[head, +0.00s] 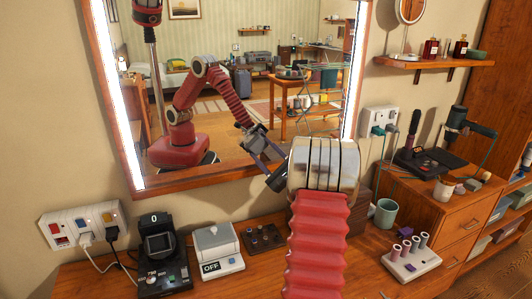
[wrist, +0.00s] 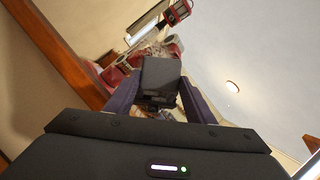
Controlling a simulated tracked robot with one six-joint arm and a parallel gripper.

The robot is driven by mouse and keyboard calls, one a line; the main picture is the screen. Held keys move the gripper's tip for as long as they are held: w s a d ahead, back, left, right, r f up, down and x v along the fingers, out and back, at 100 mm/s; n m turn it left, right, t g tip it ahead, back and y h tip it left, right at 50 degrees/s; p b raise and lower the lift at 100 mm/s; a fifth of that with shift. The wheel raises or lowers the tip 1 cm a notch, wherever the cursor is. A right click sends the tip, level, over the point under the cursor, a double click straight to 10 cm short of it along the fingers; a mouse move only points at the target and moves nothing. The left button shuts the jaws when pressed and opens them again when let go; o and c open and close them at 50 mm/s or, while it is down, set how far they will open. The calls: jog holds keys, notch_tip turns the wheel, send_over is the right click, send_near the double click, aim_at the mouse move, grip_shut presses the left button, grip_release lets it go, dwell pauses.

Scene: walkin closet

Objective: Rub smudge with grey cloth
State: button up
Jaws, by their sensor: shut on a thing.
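My gripper (head: 268,163) is in front of the lower right part of the mirror (head: 215,100), its purple fingers pointing at the glass. In the wrist view the two fingers (wrist: 161,82) close on a dark grey block-like piece, which I take as the grey cloth (wrist: 160,72). In the head view the cloth is too small to tell apart, and its contact with the glass is unclear. I cannot make out the smudge in either view; my gripper and arm hide part of the glass. The mirror shows a reflection of my red arm.
The wooden counter (head: 230,285) below carries a black device (head: 162,262), a white OFF box (head: 217,250), a green cup (head: 386,213) and a rack of rollers (head: 411,257). A small shelf (head: 430,62) with bottles is at the upper right. Sockets (head: 84,224) are at the left.

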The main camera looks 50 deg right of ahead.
aim_at(252, 149)
jog(key=shift+w+a, duration=0.5)
jog(key=shift+a, duration=0.3)
jog(key=shift+w+a, duration=0.5)
jog(key=shift+a, duration=0.3)
jog(key=shift+a, duration=0.1)
jog(key=shift+w+a, duration=0.45)
jog(key=shift+a, duration=0.35)
jog(key=shift+w+a, duration=0.4)
jog(key=shift+a, duration=0.4)
jog(key=shift+r, duration=0.1)
jog(key=shift+d+r, duration=0.1)
jog(key=shift+r, duration=0.2)
jog(key=shift+d+r, duration=0.1)
jog(key=shift+s+d, duration=0.5)
jog(key=shift+d, duration=0.3)
jog(key=shift+s+d, duration=0.45)
jog(key=shift+d, duration=0.3)
